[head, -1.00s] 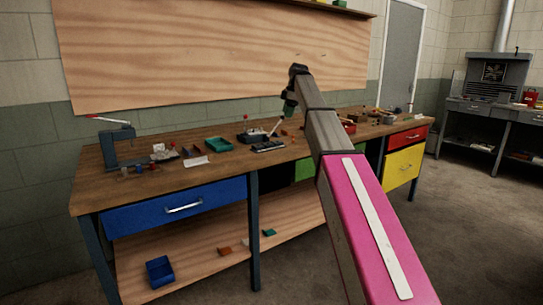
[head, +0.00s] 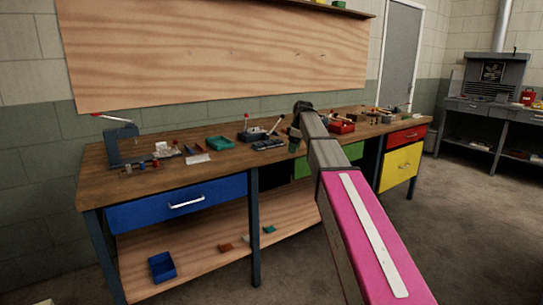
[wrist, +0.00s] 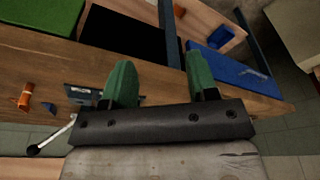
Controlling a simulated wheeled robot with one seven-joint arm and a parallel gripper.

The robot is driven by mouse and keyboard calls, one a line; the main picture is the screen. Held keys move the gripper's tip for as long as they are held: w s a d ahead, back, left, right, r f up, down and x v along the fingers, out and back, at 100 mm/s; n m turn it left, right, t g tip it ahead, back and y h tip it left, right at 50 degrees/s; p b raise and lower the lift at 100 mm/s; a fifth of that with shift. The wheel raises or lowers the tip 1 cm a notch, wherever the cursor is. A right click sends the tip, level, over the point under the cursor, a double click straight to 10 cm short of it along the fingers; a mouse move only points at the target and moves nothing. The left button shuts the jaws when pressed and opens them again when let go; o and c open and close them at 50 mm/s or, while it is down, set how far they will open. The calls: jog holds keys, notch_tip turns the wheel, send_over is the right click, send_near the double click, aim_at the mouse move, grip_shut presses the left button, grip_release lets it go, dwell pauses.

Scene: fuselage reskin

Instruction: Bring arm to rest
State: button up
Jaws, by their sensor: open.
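My arm reaches from the lower right of the head view toward the workbench, with a pink link nearest and a grey link beyond. My gripper (head: 294,143) is at its far end, near the bench's front edge and small in this view. In the wrist view my gripper (wrist: 162,82) shows two green fingers spread wide apart with nothing between them. Beyond the fingers are the wooden bench top (wrist: 40,70) and the bench's dark open bay (wrist: 125,35). Whether the fingers touch the bench cannot be told.
The workbench (head: 110,185) carries a vice-like tool (head: 122,145), a teal tray (head: 220,142), a red box (head: 342,127) and small parts. Below are a blue drawer (head: 180,203), a yellow drawer (head: 401,168) and a shelf with a blue bin (head: 162,267). Floor at right (head: 460,220) is clear.

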jog(key=s+d+f+m+h, duration=0.15)
jog(key=s+f+m, duration=0.25)
jog(key=s+f, duration=0.55)
jog(key=s+d+f+m+y, duration=0.1)
jog(key=s+d+f+m, duration=0.35)
jog(key=f, duration=0.85)
jog(key=s+d+f+m+h, duration=0.1)
jog(key=s+f+m, duration=0.2)
jog(key=s+f, duration=0.4)
jog(key=s+d+f+m, duration=0.1)
jog(key=s+f+m, duration=0.2)
jog(key=s, duration=1.1)
notch_tip(320, 180, down, 4)
jog(key=shift+d+r+g+h, duration=0.15)
jog(key=shift+d+g+h, duration=0.2)
jog(key=shift+d+g, duration=0.05)
